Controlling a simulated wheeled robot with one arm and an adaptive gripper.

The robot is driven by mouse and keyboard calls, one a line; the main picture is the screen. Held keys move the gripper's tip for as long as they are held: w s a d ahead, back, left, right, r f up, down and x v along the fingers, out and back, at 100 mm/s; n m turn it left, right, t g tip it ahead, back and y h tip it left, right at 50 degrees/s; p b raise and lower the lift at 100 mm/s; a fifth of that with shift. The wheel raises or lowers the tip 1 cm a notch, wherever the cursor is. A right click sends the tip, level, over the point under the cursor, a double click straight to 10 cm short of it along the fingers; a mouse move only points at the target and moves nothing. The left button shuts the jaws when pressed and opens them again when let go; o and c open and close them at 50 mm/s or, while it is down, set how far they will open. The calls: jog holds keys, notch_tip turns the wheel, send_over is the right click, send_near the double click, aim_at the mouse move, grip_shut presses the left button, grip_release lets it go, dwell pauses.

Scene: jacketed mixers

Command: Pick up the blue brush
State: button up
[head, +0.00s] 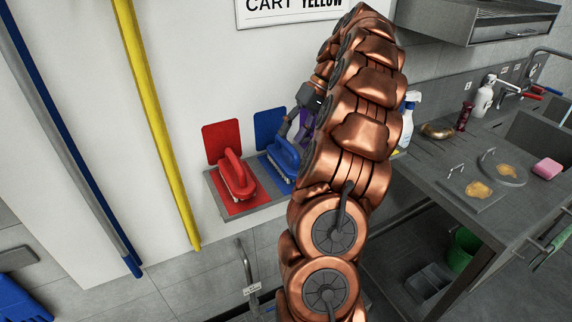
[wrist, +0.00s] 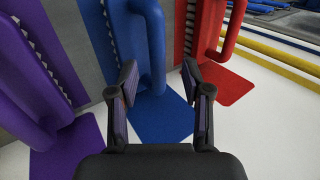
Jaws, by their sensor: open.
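The blue brush (head: 285,158) with its raised handle sits on a grey wall shelf (head: 262,205), in front of a blue backing panel (head: 268,125). In the wrist view the blue brush (wrist: 152,45) stands beyond my fingertips, its handle roughly between them and slightly to the left. My gripper (wrist: 158,76) is open with nothing between its fingers. In the head view my gripper (head: 290,124) is close above the blue brush, partly hidden by my copper-coloured arm. Whether a finger touches the handle cannot be told.
A red brush (head: 235,178) stands left of the blue one in the head view. A purple brush (wrist: 40,60) stands on the other side, mostly hidden by my arm in the head view. Yellow (head: 155,110) and blue (head: 70,140) poles lean on the wall at left. A steel counter (head: 470,215) is at right.

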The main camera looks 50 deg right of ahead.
aim_at(286, 141)
jog(key=shift+w+a+f+p, duration=0.1)
jog(key=shift+a+f+p, duration=0.15)
jog(key=shift+p, duration=0.15)
jog(key=shift+p+x, duration=0.65)
jog(key=shift+x, duration=1.05)
jog(key=shift+d+f, duration=0.1)
jog(key=shift+d, duration=0.15)
jog(key=shift+c, duration=0.5)
grip_shut()
